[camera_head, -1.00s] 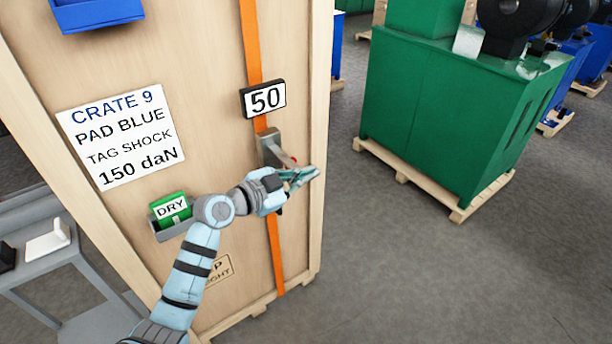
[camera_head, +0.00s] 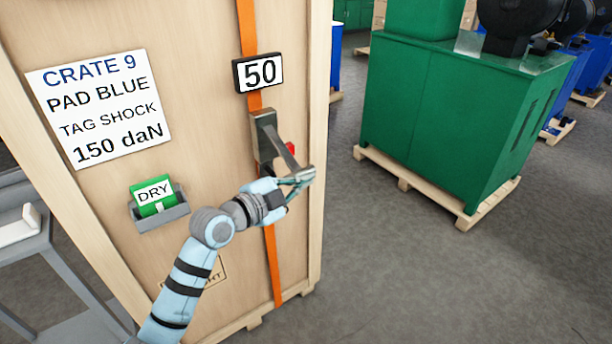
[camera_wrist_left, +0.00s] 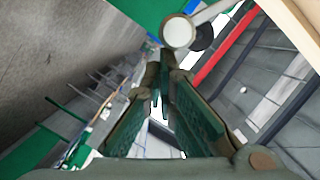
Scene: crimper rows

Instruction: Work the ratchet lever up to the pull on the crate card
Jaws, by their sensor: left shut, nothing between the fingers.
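The crate card (camera_head: 100,107) reads CRATE 9, PAD BLUE, TAG SHOCK, 150 daN. The display (camera_head: 258,72) above the ratchet reads 50. The ratchet (camera_head: 264,137) sits on an orange strap (camera_head: 247,28) down the crate front. Its grey lever (camera_head: 286,155) slants out to the lower right, with a red part beside it. My left gripper (camera_head: 303,176) is shut and empty at the lever's outer end; whether they touch is unclear. In the left wrist view the shut fingers (camera_wrist_left: 160,72) point at a pale round end piece (camera_wrist_left: 178,32). My right gripper is not in view.
The wooden crate (camera_head: 205,110) fills the left side. A green DRY tag (camera_head: 154,196) sits in a grey holder (camera_head: 160,214). A grey cart (camera_head: 45,265) stands at the left. A green machine (camera_head: 440,115) on a pallet (camera_head: 405,182) stands right, with clear floor between.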

